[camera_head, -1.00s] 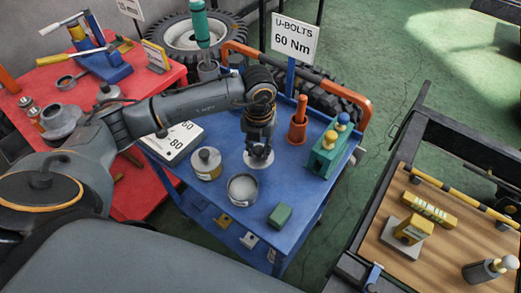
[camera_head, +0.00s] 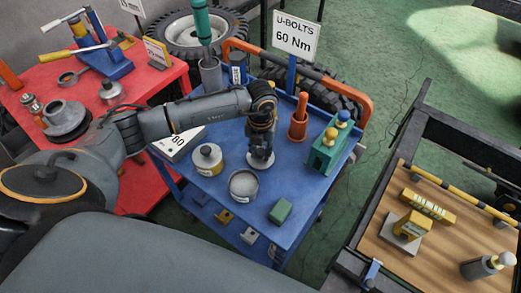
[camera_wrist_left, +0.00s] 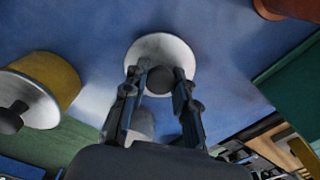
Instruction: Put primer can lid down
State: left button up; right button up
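Whether the lid fully touches the cart is hard to tell. The open can is grey with pale contents. My right gripper is not in view.
On the blue cart (camera_head: 225,140) stand a lidded yellow-banded can (camera_head: 207,161), a green block (camera_head: 280,211), an orange cone-like holder (camera_head: 299,122) and a green rack (camera_head: 327,152). Bare blue surface lies between the lid and the rack.

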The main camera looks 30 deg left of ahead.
aim_at(260, 151)
pick_arm(q)
jog(key=o, duration=0.4)
jog(key=shift+c, duration=0.2)
jog(key=shift+r, duration=0.35)
notch_tip(260, 151, up, 12)
jog(key=b, duration=0.1)
jog(key=shift+f, duration=0.2)
